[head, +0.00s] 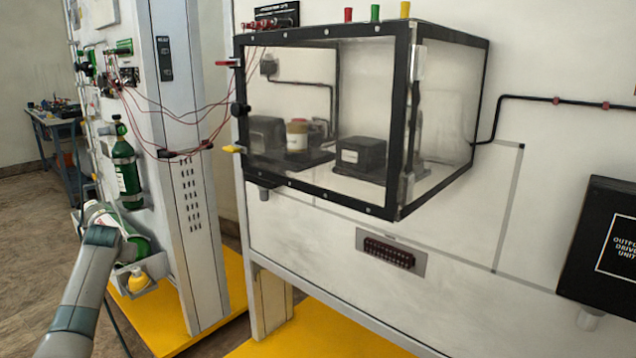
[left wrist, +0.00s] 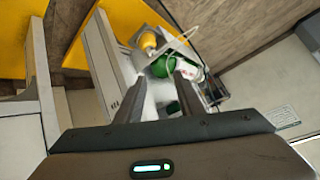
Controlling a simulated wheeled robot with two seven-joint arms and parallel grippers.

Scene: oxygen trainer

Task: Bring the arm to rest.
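My left arm (head: 88,290) comes in from the lower left in the head view. Its gripper is not clearly seen there; the arm's end lies in front of the lower green-and-white bottle (head: 134,243). In the left wrist view my left gripper (left wrist: 160,85) has its two dark fingers apart, with nothing clearly held between them. The green bottle (left wrist: 160,66) with a white part shows beyond the fingertips, partly behind the right finger. I cannot tell how far it is from the fingers. My right arm and gripper are not in view.
An upright green bottle (head: 127,170) is on the grey column (head: 175,150), above a yellow part (head: 138,280) in a small holder. Thin red lines hang near the column. A clear black-framed box (head: 320,120) projects from the wall panel. A black unit (head: 605,250) is at right.

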